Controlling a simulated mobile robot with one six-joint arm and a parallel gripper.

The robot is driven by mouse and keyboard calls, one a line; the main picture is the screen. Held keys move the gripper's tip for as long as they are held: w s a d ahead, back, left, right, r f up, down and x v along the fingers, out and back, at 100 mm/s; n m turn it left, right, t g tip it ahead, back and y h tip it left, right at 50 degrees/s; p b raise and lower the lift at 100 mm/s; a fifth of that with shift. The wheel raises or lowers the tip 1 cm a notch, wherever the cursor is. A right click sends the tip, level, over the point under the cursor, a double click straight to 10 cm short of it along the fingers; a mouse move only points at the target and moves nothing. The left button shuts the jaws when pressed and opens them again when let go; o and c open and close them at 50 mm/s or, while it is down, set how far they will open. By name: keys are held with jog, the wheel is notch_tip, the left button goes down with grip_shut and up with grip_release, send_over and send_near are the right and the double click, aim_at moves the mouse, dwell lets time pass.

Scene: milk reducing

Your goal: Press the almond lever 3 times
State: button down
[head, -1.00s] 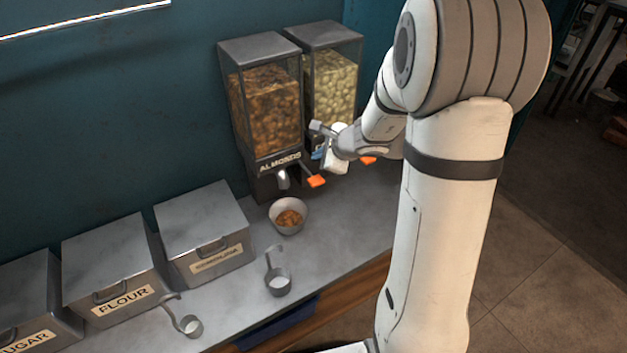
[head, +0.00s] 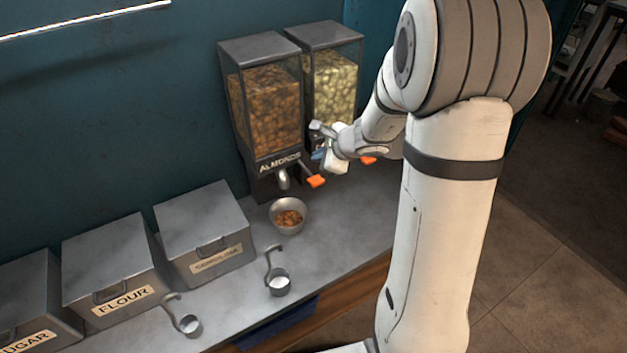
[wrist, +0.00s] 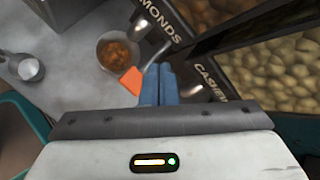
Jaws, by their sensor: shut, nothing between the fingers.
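The almond dispenser (head: 272,115) stands against the teal wall, labelled ALMONDS, with brown nuts behind its clear front. Its orange lever (head: 316,181) sticks out at the lower right of its front. The lever also shows in the wrist view (wrist: 132,81), just left of my fingertips. My gripper (head: 318,155) is shut and empty, beside and slightly above the lever. In the wrist view its blue fingers (wrist: 158,84) are together, very near the lever; I cannot tell whether they touch it. A bowl (head: 289,216) with some almonds in it stands below the spout (head: 283,178).
A cashew dispenser (head: 334,85) stands right of the almond one, its orange lever (head: 368,160) partly behind my gripper. Metal bins (head: 203,235) line the wall at left. Two scoops (head: 278,283) (head: 190,325) lie near the counter's front edge.

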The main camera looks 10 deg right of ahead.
jog(key=shift+a+r, duration=0.1)
jog(key=shift+r, duration=0.05)
jog(key=s+a+r+n+g, duration=0.2)
jog(key=s+a+r+n, duration=0.15)
jog(key=s+n, duration=0.3)
jog(key=s+a+r+n+g, duration=0.1)
jog(key=s+a+r+n, duration=0.3)
jog(key=s, duration=0.3)
jog(key=s+d+r+n+h, duration=0.1)
jog(key=s+d+n+h, duration=0.1)
jog(key=s+n, duration=0.3)
jog(key=s+d+r+n+g+h, duration=0.1)
jog(key=s+d+n, duration=0.3)
jog(key=s, duration=0.5)
jog(key=shift+s+d+r+n+g+h, duration=0.2)
jog(key=shift+n+g+h, duration=0.1)
jog(key=shift+n+h, duration=0.5)
